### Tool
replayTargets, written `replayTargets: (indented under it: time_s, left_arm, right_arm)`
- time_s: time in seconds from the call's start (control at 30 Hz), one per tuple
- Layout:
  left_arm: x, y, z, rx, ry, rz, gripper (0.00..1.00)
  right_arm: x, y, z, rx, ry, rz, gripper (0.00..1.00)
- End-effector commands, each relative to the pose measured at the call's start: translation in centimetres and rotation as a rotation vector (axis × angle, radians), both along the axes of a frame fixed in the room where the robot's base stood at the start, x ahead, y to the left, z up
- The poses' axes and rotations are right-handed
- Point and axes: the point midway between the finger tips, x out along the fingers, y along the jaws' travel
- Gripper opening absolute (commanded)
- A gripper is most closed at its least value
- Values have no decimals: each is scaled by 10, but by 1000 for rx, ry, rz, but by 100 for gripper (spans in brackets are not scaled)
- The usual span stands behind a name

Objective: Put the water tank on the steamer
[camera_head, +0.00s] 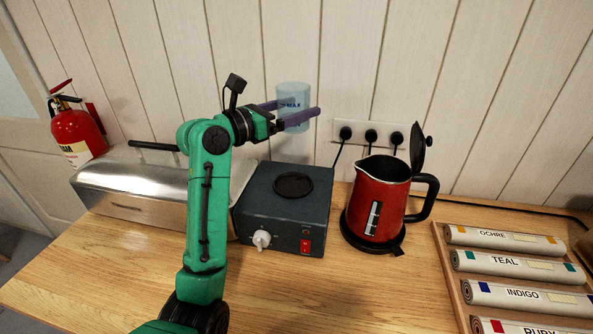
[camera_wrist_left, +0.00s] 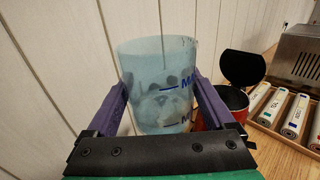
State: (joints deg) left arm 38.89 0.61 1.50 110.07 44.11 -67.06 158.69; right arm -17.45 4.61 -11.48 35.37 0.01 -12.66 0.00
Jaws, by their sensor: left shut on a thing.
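The water tank (camera_head: 293,92) is a translucent pale blue cylinder with dark blue level marks. My left gripper (camera_head: 302,108) is shut on it, with a purple finger on either side, and holds it upright in the air near the wall. The tank also fills the middle of the left wrist view (camera_wrist_left: 155,75) between both fingers. The dark grey box (camera_head: 285,215), which looks like the steamer, stands on the table below the tank. It has a black round seat (camera_head: 293,185) on top, bare, and a white knob and red switch in front. My right gripper is not in view.
A red kettle (camera_head: 375,205) with its lid up stands right of the steamer. A metal case (camera_head: 130,183) is at the left, partly behind my arm. A wooden tray (camera_head: 449,265) of labelled rolls is at the right. Plugs (camera_head: 371,136) sit on the wall. The front table is clear.

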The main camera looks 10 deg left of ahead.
Motion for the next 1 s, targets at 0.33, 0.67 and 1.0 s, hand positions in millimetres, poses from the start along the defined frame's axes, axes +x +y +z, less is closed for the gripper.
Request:
replayTargets:
  time_s: [0.33, 0.67, 1.0]
  left_arm:
    - [-1, 0, -105, 0, 3, 1, 18]
    - [-1, 1, -158, 0, 0, 2, 18]
    - [0, 0, -163, 0, 0, 1, 18]
  right_arm:
    - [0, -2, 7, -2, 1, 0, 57]
    - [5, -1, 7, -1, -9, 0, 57]
    - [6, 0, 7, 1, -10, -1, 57]
